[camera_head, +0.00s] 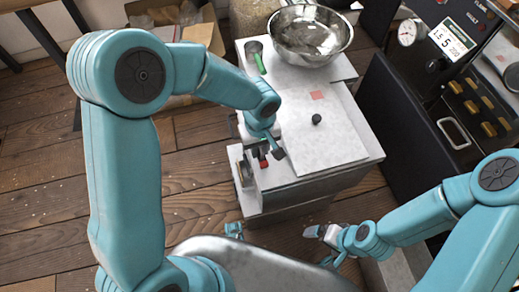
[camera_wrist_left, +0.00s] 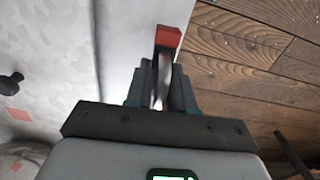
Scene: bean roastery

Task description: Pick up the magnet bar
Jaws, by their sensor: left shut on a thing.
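The magnet bar (camera_wrist_left: 168,38) shows a red end and a shiny metal shaft in the left wrist view. In the head view its red end (camera_head: 263,163) shows at the left edge of the white cabinet. My left gripper (camera_head: 265,149) is shut on the bar; in the left wrist view its fingers (camera_wrist_left: 161,85) close around the metal shaft and hide part of it. My right gripper (camera_head: 325,240) is low, in front of the cabinet and apart from the bar; its finger opening is too small to make out.
The white cabinet (camera_head: 310,135) has a lid with a black knob (camera_head: 316,119). A metal bowl (camera_head: 310,35) and a green-handled tool (camera_head: 257,58) are at its back. A dark machine (camera_head: 440,110) stands right. Wooden floor (camera_head: 60,180) is open at left.

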